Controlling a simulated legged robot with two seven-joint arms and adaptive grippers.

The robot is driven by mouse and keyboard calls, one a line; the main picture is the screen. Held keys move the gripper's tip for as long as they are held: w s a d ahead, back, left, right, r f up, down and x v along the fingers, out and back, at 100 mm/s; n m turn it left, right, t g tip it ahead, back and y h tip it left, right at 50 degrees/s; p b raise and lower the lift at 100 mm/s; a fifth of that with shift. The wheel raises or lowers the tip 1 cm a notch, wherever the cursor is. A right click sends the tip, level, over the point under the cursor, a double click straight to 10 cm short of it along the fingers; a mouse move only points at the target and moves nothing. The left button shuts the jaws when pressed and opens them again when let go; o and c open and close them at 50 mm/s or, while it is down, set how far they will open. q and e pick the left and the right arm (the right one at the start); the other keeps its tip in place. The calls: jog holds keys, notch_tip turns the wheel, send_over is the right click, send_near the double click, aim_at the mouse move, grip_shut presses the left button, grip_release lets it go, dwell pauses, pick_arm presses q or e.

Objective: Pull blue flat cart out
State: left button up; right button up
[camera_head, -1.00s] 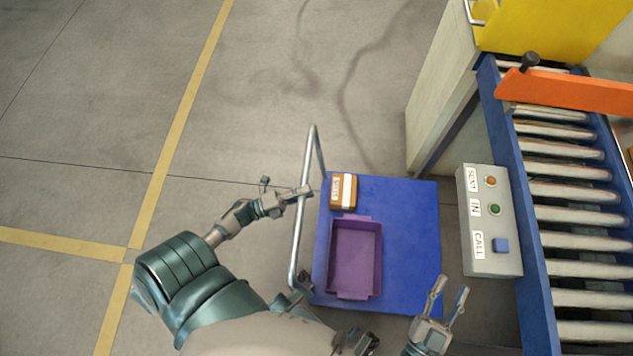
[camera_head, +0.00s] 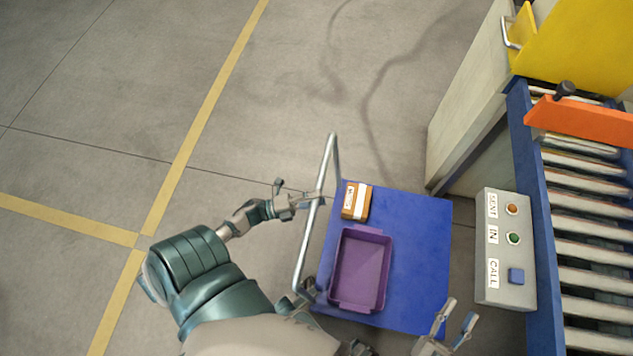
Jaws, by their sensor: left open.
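The blue flat cart (camera_head: 417,255) stands on the floor at the lower centre right. Its silver handle (camera_head: 312,228) rises along the cart's left side. A purple tray (camera_head: 360,270) and a small brown box with a white band (camera_head: 356,200) lie on the deck. My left gripper (camera_head: 312,198) is open at the handle's upper part, with its fingers about the bar; whether they touch it is unclear. My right gripper (camera_head: 456,322) is open and empty over the cart's lower right corner.
A grey button panel (camera_head: 505,250) and a roller conveyor (camera_head: 590,235) stand right of the cart. A pale cabinet (camera_head: 465,105) is behind it. Floor left of the cart is clear, with yellow lines (camera_head: 190,150).

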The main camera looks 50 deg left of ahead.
pick_arm(q)
jog(key=v, duration=1.1)
jog(key=shift+s+a+f, duration=0.2)
jog(key=shift+s+a, duration=0.05)
jog(key=shift+a, duration=0.05)
